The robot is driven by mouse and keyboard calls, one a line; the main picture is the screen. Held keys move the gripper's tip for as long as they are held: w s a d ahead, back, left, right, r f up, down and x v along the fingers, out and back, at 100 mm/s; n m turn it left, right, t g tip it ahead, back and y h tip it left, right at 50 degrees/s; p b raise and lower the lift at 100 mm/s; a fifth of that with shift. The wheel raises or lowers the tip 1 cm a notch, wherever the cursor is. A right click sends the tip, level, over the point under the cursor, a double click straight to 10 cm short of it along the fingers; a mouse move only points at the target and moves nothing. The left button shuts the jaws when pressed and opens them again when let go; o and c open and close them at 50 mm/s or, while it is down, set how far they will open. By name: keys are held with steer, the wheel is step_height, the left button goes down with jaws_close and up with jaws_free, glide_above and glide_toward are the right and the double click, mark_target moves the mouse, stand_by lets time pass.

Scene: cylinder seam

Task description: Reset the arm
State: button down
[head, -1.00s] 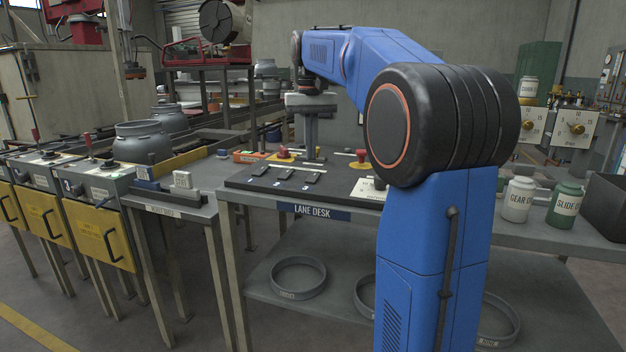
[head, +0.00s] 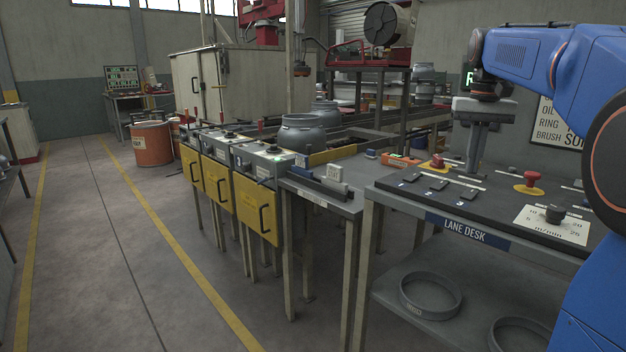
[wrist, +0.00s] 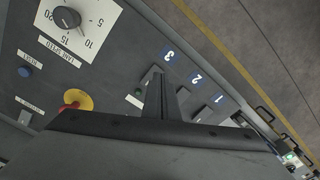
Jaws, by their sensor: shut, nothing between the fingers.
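My arm is blue and reaches in from the right in the head view, bent at the elbow. My gripper (head: 475,170) hangs from its end, pointing down above the black top of the lane desk (head: 395,200). Its fingers are shut with nothing between them. In the wrist view the closed fingers (wrist: 160,98) show over the panel, close to the row of numbered switches (wrist: 192,95). The gripper body covers the lower part of that view. Whether the fingertips touch the panel cannot be told.
The desk carries a red mushroom button (head: 529,183), a second red button (head: 437,162) and a speed dial (head: 556,214). Grey pots (head: 303,133) and yellow-fronted stations (head: 256,209) stand left of it. The floor (head: 110,240) at left is open. An orange drum (head: 151,144) stands farther back.

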steer(key=s+a+f+n+t, duration=0.1)
steer(key=s+a+f, duration=0.4)
steer(key=s, duration=0.2)
steer(key=s+a+f+n+t, duration=0.1)
steer(key=s+a+f, duration=0.3)
steer(key=s, duration=0.3)
steer(key=s+a+f+n+t, duration=0.1)
steer(key=s+a+f, duration=0.1)
steer(key=s+f, duration=0.5)
steer(key=s+a+f+n+t, duration=0.1)
steer(key=s+a+f, duration=0.2)
steer(key=s+f, duration=0.5)
step_height(320, 180, down, 3)
steer(key=shift+a+r+t, duration=0.1)
steer(key=shift+a+t, duration=0.2)
